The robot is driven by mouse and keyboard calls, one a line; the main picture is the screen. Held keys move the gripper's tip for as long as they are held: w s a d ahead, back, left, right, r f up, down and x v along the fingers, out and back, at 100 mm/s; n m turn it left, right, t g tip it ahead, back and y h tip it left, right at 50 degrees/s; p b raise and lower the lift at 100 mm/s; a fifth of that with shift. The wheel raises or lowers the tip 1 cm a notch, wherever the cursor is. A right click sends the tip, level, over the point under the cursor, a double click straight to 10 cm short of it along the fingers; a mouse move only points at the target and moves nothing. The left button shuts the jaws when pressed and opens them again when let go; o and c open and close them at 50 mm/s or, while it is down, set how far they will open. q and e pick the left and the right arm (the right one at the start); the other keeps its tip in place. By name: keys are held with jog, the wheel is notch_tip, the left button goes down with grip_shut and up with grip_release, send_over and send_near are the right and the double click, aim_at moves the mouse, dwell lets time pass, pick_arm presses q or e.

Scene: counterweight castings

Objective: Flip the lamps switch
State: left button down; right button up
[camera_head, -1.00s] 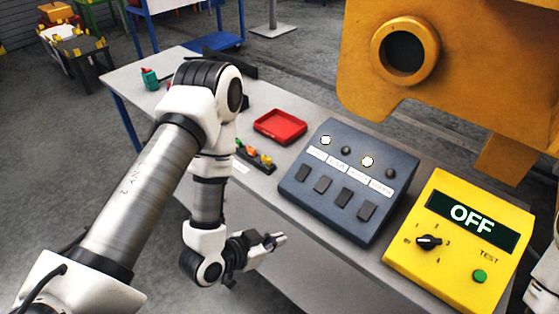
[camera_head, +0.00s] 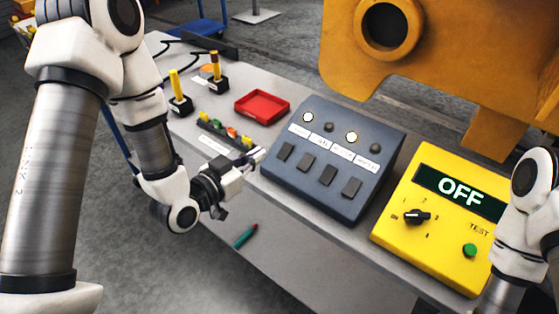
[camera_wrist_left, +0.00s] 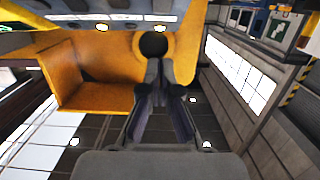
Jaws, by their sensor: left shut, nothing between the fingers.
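A blue-grey switch box (camera_head: 335,160) stands on the bench in the head view. It has a row of dark rocker switches, white labels above them too small to read, and round lamps at the top. The first and third lamps from the left are lit; the others are dark. My left gripper (camera_head: 258,158) is shut and empty, just left of the box's left edge, beside the leftmost rocker. I cannot tell whether it touches the box. In the left wrist view my left gripper's fingers (camera_wrist_left: 160,92) point toward the orange casting. My right gripper is out of view.
A yellow tester (camera_head: 440,215) reading OFF stands right of the box. The orange casting (camera_head: 465,60) hangs behind. A red tray (camera_head: 262,107), a strip of coloured buttons (camera_head: 226,130) and two yellow-handled levers (camera_head: 179,92) occupy the left bench. A green pen-like object (camera_head: 245,236) lies lower down.

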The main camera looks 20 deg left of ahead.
aim_at(289, 144)
pick_arm(q)
jog(key=b+x, duration=0.2)
jog(key=x, duration=0.5)
jog(key=f, duration=0.1)
jog(key=w+f+b, duration=0.1)
jog(key=shift+w+d+f+b, duration=0.2)
jog(key=shift+d+f+b, duration=0.1)
jog(key=shift+f+b, duration=0.1)
jog(key=shift+w+f, duration=0.3)
jog(key=shift+r, duration=0.1)
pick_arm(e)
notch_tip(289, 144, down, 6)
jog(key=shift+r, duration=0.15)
